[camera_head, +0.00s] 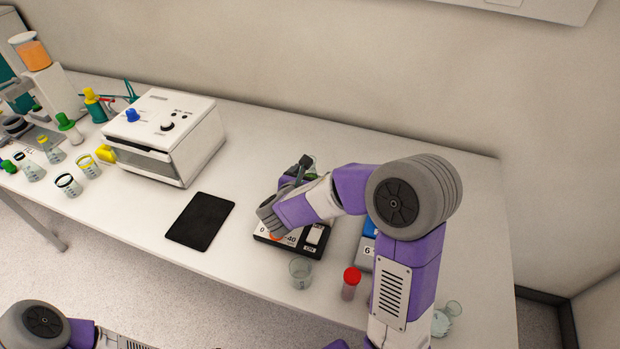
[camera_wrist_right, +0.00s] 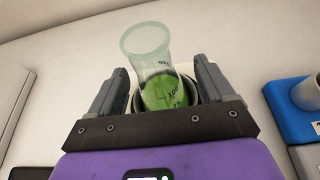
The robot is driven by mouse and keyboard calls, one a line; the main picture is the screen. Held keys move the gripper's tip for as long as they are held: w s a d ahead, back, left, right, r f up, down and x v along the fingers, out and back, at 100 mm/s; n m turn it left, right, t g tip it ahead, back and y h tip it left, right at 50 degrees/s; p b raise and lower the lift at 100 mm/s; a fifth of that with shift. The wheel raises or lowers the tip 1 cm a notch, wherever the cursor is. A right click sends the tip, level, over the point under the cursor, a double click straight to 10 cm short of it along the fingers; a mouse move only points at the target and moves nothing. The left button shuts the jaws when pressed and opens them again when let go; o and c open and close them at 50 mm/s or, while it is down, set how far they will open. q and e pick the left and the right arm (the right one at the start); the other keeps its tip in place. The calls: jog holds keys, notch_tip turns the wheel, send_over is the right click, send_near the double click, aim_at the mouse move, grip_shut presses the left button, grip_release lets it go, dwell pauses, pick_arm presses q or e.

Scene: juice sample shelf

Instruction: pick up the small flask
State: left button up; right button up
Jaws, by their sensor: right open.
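A small clear glass flask (camera_wrist_right: 160,75) with green liquid stands between the two fingers of my right gripper (camera_wrist_right: 160,92) in the right wrist view. The gripper is open, with a finger on each side of the flask and a gap visible near its neck. A dark round rim shows around the flask's lower part. In the head view my right gripper (camera_head: 298,172) reaches over a black device, and only a little of the flask (camera_head: 311,163) shows behind it. My left gripper is outside the head view.
The black device (camera_head: 316,237) with dials sits under my right arm. An empty beaker (camera_head: 300,273) and a red-capped vial (camera_head: 351,282) stand in front. A blue-grey device (camera_head: 365,252) is to the right. A white box machine (camera_head: 165,135) and a black pad (camera_head: 200,221) are left.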

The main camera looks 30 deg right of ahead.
jog(key=c, duration=1.1)
notch_tip(320, 180, up, 10)
jog(key=p, duration=0.3)
jog(key=shift+c, duration=0.3)
